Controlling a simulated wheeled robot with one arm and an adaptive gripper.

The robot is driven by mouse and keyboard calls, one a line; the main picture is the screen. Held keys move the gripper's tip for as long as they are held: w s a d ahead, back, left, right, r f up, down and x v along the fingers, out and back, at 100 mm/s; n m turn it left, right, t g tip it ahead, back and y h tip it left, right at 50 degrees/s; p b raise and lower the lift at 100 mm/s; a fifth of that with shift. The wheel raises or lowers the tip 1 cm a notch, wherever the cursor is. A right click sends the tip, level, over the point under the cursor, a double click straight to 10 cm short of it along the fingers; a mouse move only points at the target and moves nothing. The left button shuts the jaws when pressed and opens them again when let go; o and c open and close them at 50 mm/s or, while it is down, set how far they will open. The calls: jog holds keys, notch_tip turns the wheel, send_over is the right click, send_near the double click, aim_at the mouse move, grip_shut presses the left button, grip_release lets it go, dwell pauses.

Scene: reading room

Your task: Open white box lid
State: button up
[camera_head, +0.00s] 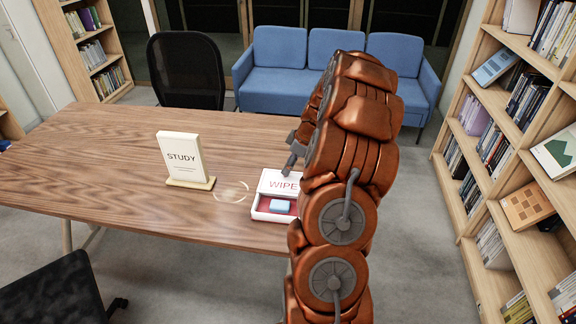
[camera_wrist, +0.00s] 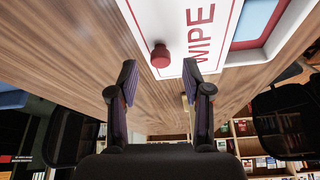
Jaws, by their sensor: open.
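The white box (camera_head: 262,215) stands near the front edge of the wooden table, partly hidden behind my arm in the head view. Its white lid (camera_wrist: 160,18), marked WIPE, leaves part of the box uncovered. A light-blue block (camera_head: 280,206) shows inside against a red interior. A red knob (camera_wrist: 160,56) sits on the lid in the wrist view. My gripper (camera_wrist: 160,80) is open and empty, its two fingertips apart on either side of the knob's line, just short of the knob. In the head view my gripper (camera_head: 294,152) is above the lid, partly hidden by my arm.
A STUDY sign (camera_head: 180,158) stands on the wooden table (camera_head: 90,160), left of the box. A pale translucent ring (camera_head: 231,191) lies between them. The left of the table is clear. A bookcase (camera_head: 480,150) is at right; a blue sofa (camera_head: 280,65) and black chair (camera_head: 186,70) are behind.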

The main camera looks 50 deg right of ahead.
jog(key=shift+x, duration=1.05)
grip_shut()
